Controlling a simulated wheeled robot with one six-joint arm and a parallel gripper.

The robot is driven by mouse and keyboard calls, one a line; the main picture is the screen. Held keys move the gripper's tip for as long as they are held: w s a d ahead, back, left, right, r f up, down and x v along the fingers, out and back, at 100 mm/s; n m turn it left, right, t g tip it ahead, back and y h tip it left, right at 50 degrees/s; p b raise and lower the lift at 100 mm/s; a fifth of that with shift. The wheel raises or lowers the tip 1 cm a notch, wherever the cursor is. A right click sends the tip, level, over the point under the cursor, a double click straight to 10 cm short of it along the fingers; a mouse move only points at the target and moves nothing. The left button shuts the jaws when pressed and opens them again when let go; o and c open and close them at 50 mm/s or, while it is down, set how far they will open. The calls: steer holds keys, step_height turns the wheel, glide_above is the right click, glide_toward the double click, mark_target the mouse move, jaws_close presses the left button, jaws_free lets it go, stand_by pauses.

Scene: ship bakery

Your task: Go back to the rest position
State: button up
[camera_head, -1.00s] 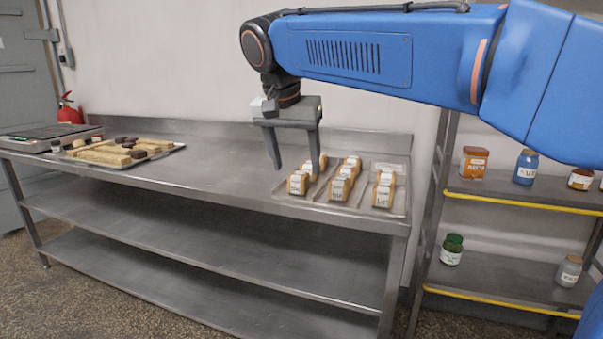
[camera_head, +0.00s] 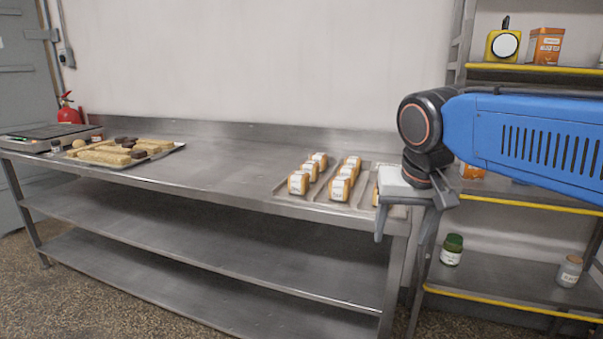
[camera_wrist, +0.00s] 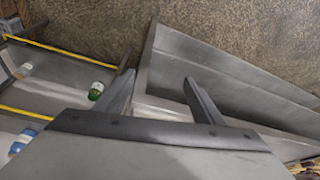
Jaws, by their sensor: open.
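My gripper (camera_head: 400,232) is open and empty at the right end of the steel table (camera_head: 215,185), in front of the tray's right side. Its fingers point down. In the wrist view my gripper (camera_wrist: 160,92) shows two spread fingers with nothing between them, over the table's end and the gap beside the shelf. My blue arm reaches in from the right edge of the head view.
A tray (camera_head: 285,190) holds several labelled packages (camera_head: 338,188); my gripper partly hides its right side. Another tray (camera_head: 165,153) holds loaves at the left. A shelf rack (camera_head: 500,275) with jars, including a green-lidded jar (camera_head: 452,249), stands at right.

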steer(key=s+d+f, duration=0.4)
steer(key=s+f, duration=0.3)
steer(key=f, duration=0.1)
steer(key=s+d+f+n, duration=0.1)
steer(key=s+d+f, duration=0.4)
steer(key=s+f, duration=0.2)
steer(key=shift+s+f+t, duration=0.3)
steer(key=shift+f+t, duration=0.1)
steer(key=shift+f, duration=0.25)
